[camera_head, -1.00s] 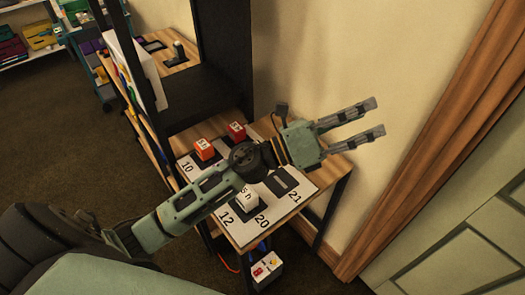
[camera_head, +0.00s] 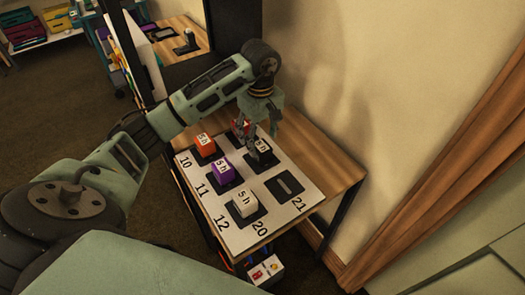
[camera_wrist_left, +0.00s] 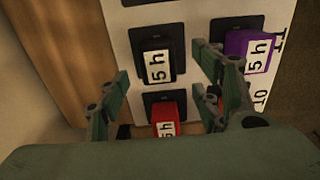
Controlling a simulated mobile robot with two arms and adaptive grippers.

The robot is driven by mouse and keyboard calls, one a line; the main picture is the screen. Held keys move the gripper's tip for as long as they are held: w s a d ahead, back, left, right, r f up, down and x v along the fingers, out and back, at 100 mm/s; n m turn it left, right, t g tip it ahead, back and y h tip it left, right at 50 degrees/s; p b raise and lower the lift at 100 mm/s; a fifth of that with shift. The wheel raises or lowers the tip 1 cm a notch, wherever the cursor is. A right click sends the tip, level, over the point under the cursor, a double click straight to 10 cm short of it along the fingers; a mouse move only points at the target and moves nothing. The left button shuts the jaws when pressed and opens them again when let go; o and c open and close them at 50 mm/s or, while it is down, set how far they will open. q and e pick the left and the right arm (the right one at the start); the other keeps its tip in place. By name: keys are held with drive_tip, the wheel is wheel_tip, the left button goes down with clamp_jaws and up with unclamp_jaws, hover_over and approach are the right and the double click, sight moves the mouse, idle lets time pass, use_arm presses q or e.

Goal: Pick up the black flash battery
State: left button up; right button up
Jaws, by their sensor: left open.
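The black flash battery (camera_head: 262,147), with a white "5 h" label, stands in a slot of the white numbered board in the back row, partly hidden by my gripper in the head view. In the left wrist view the black battery (camera_wrist_left: 154,63) is upper left of centre, near the left finger. My left gripper (camera_head: 248,143) is open and points down over the back of the board. In the wrist view its fingers (camera_wrist_left: 165,75) are spread with nothing held between them. A red battery (camera_wrist_left: 167,112) shows nearer the palm. My right gripper is not in view.
The white board (camera_head: 222,224) lies on a wooden table. It also holds orange (camera_head: 204,144), purple (camera_head: 222,171) and white (camera_head: 245,204) batteries. The slot by 21 (camera_head: 288,186) is empty. A wall rises behind the table; a dark shelf frame stands at the back left.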

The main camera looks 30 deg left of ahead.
sight(261, 146)
use_arm(q)
wheel_tip(261, 146, down, 5)
drive_tip(key=shift+d+r+p, duration=0.15)
drive_tip(key=shift+p, duration=1)
drive_tip(key=shift+w+f, duration=0.1)
drive_tip(key=shift+f, duration=0.5)
drive_tip(key=c, duration=1.4)
clamp_jaws()
drive_tip(key=shift+r, duration=0.1)
